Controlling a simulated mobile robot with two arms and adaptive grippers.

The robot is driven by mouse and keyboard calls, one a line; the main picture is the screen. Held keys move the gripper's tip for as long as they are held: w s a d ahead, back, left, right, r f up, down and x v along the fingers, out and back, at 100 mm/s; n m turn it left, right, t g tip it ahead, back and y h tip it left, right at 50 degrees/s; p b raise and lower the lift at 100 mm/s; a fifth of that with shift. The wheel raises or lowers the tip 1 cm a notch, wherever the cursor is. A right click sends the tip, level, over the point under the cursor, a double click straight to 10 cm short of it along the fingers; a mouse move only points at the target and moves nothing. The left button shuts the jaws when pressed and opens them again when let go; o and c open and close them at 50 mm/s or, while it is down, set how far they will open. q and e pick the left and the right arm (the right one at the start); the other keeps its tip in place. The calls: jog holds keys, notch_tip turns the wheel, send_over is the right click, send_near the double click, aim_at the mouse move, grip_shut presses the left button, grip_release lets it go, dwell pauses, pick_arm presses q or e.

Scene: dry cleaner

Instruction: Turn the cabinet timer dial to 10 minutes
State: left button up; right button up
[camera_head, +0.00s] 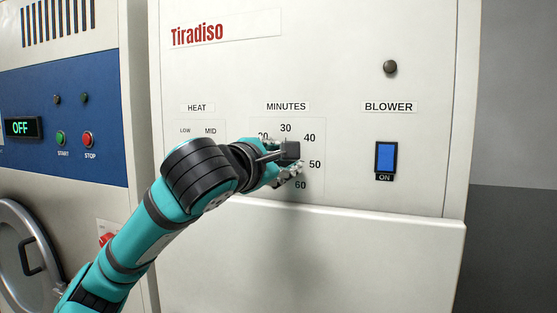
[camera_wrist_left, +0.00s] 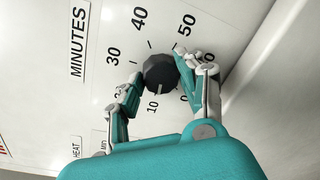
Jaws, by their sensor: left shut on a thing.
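The timer dial (camera_wrist_left: 160,73) is a black faceted knob under the MINUTES label (camera_head: 286,106). In the wrist view its light mark is on the side of the 10, but the exact setting is hard to read. My left gripper (camera_head: 287,158) is at the dial in the head view. In the wrist view its two fingers (camera_wrist_left: 163,80) lie on either side of the knob, shut on it. In the head view the hand covers part of the scale. My right gripper is in neither view.
The HEAT scale (camera_head: 197,108) is left of the minutes scale, partly behind my arm. A blue BLOWER switch (camera_head: 386,157) and a round dark knob (camera_head: 390,67) are to the right. The cabinet's lower panel (camera_head: 380,245) juts out below. A blue control panel (camera_head: 60,125) stands at left.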

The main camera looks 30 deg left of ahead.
pick_arm(q)
jog(key=shift+r, duration=0.1)
jog(key=o, duration=1.1)
jog(key=shift+o, duration=0.2)
jog(key=shift+s, duration=0.1)
jog(key=s+d, duration=0.2)
jog(key=s, duration=0.9)
jog(key=shift+s+d+r, duration=0.15)
jog(key=shift+s+r, duration=0.15)
jog(key=shift+r, duration=0.05)
